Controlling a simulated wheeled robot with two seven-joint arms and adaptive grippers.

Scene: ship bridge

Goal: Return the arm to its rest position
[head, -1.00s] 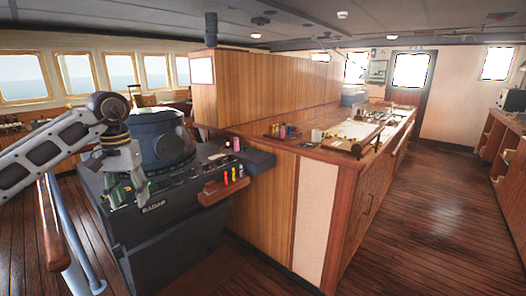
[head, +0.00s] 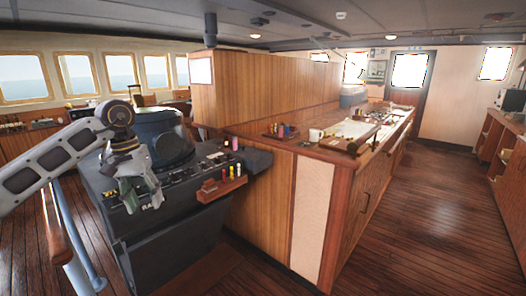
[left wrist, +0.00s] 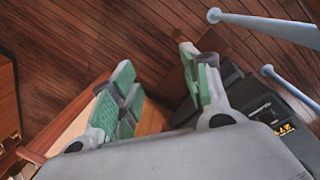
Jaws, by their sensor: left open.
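My left arm (head: 45,162) comes in from the left in the head view, bent at its dark joint. My left gripper (head: 143,198) hangs below it, pointing down in front of the radar console (head: 185,225), and covers part of the console's label. It is open and empty. In the left wrist view, its two green-padded fingers (left wrist: 156,68) are spread apart, with floor and a brown surface showing between them. The console's dark edge (left wrist: 245,95) is close to the right finger. My right gripper is not in view.
A wooden handrail (head: 56,225) and a blue-grey rail (head: 78,240) stand left of the console. A wooden holder (head: 222,188) with small coloured items sits on its right edge. The wooden counter (head: 320,152) bears a mug (head: 315,135) and papers. Open floor (head: 440,210) lies right.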

